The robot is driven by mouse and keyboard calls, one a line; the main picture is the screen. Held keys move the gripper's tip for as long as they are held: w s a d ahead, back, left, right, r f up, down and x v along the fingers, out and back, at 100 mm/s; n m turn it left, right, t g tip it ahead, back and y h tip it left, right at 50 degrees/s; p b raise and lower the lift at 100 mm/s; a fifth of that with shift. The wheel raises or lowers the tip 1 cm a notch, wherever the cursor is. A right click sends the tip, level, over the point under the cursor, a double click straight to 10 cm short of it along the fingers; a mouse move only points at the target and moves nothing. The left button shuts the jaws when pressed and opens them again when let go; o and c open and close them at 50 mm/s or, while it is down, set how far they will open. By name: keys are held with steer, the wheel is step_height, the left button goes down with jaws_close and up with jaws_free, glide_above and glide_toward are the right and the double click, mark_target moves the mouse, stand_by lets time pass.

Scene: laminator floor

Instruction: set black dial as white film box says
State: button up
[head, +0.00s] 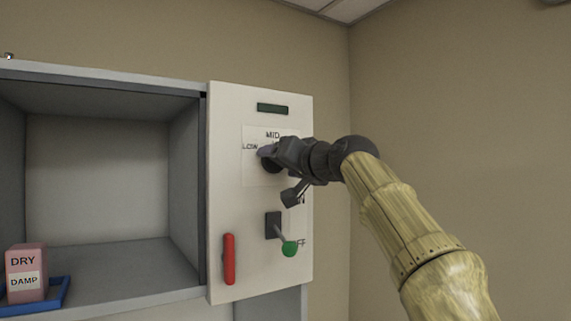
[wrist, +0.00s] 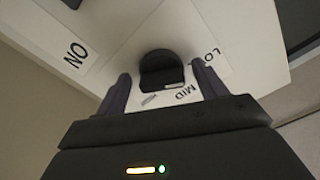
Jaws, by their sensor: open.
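The black dial (wrist: 161,68) is on the white control panel (head: 225,130), between the letters LO and MID and a small grey mark in the wrist view. In the head view the dial (head: 268,166) is partly hidden by my gripper. LOW and MID show there; any further label is covered. My gripper (head: 278,168) is at the dial. In the wrist view the open fingers of my gripper (wrist: 162,86) stand on either side of the dial; contact cannot be told. The dial's setting is unclear. No white film box is in view.
Below the dial is a green-tipped lever (head: 289,247) by partly hidden ON and OFF labels. A red handle (head: 229,259) is at lower left. A pink box (head: 27,260) marked DRY and DAMP stands in a blue tray (head: 55,296) in the open grey cabinet (head: 100,135).

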steer(key=b+v, duration=0.8)
steer(key=v, duration=0.9)
steer(key=shift+d, duration=0.2)
steer(key=w+d+f+m+g+h, duration=0.1)
steer(key=w+f+h, duration=0.1)
steer(key=w+f, duration=0.35)
steer(key=w+d+f+m+g+h, duration=0.1)
steer(key=w+f+m+h, duration=0.15)
steer(key=f, duration=0.65)
steer(key=w+d+f+g+h, duration=0.1)
steer(key=d+f+g, duration=0.1)
steer(key=f, duration=0.9)
steer(key=w+d+f+g+h, duration=0.1)
steer(key=f+h, duration=0.1)
steer(key=f, duration=1)
steer(key=s+d+f+g+h, duration=0.15)
steer(key=s+f, duration=0.25)
steer(key=f, duration=0.4)
steer(key=s+f+g, duration=0.2)
steer(key=s+f, duration=0.1)
steer(key=f, duration=0.5)
steer(key=s+d+f+n+g+h, duration=0.1)
steer(key=s+f+g, duration=0.3)
steer(key=s+f, duration=1.1)
steer(key=shift+s+d+f+n, duration=0.2)
steer(key=shift+s+d+n, duration=0.4)
steer(key=shift+n, duration=0.15)
